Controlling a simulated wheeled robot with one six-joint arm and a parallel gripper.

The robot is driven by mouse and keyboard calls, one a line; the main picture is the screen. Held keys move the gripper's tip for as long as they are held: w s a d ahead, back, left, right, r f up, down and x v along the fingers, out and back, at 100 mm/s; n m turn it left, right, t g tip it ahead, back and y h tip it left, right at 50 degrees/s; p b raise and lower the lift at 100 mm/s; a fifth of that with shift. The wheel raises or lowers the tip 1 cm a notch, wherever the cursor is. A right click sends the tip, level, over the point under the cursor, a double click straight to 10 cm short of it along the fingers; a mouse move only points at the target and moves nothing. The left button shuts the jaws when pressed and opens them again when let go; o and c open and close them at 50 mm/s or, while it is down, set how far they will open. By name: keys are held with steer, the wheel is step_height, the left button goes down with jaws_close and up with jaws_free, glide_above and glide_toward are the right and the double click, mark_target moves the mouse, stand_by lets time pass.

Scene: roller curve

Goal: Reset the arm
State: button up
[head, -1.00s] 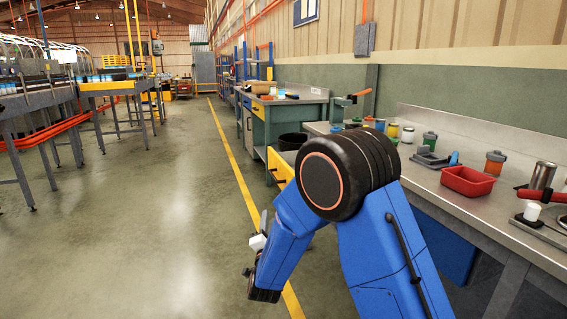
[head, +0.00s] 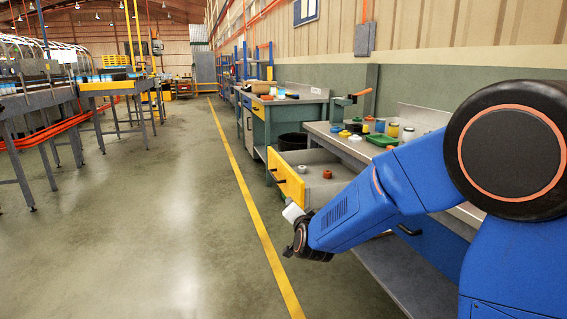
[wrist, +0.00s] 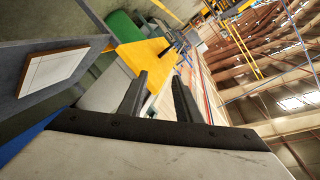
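My gripper shows in the wrist view (wrist: 160,76) with its two dark fingers apart and nothing between them, so it is open. In the head view its white part (head: 292,212) is small, just in front of the yellow drawer front (head: 287,183); the fingers cannot be made out there. My blue arm reaches leftwards and down from the right edge, with its large black joint at the right. It hides the right part of the workbench.
A green tray (head: 382,140) and several jars stand on the bench (head: 322,128). The floor left of the yellow line (head: 240,185) is clear. Conveyor tables (head: 40,99) stand at far left.

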steer(key=s+d+r+n+g, duration=0.2)
steer(key=s+d+n+g, duration=0.1)
steer(key=s+d, duration=0.5)
steer(key=s+d+r+n+g, duration=0.1)
steer(key=s+d+n+g, duration=0.3)
steer(key=s, duration=0.6)
steer(key=s+d+f+g+h, duration=0.1)
steer(key=s+d, duration=0.3)
steer(key=s, duration=0.5)
steer(key=s+d+f+g, duration=0.1)
steer(key=s+d, duration=0.4)
steer(key=s, duration=0.4)
steer(key=s+d+f+n+g+h, duration=0.1)
steer(key=s+d, duration=0.3)
steer(key=s, duration=0.5)
steer(key=shift+d+f+g+h, duration=0.15)
steer(key=shift+f+g+h, duration=0.15)
steer(key=shift+f+g, duration=0.2)
